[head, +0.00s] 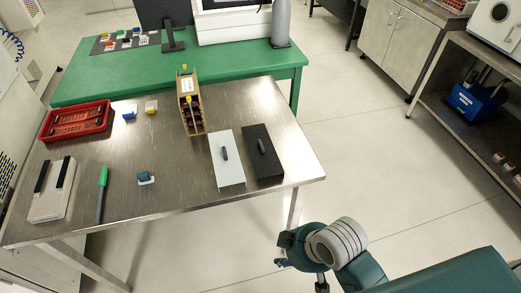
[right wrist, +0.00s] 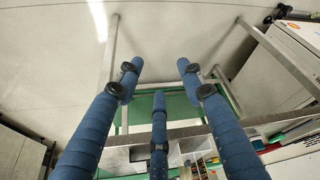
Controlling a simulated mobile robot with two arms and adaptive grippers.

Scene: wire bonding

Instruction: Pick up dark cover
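The dark cover (head: 262,155) is a flat black rectangular piece with a small raised handle. It lies near the right end of the steel table, beside a white cover (head: 228,172) with a dark handle. My right gripper (head: 298,273) is below and to the right of the table's front edge in the head view, apart from the dark cover. In the right wrist view its blue fingers (right wrist: 158,82) are spread with nothing between them. The dark cover cannot be made out in that view. My left gripper is out of view.
The steel table (head: 200,200) also holds a red tray (head: 75,135), a tan rack (head: 190,100), a green-handled tool (head: 102,180) and a pale box (head: 48,207) with black strips. A green table (head: 230,62) stands behind. The floor right of the tables is clear.

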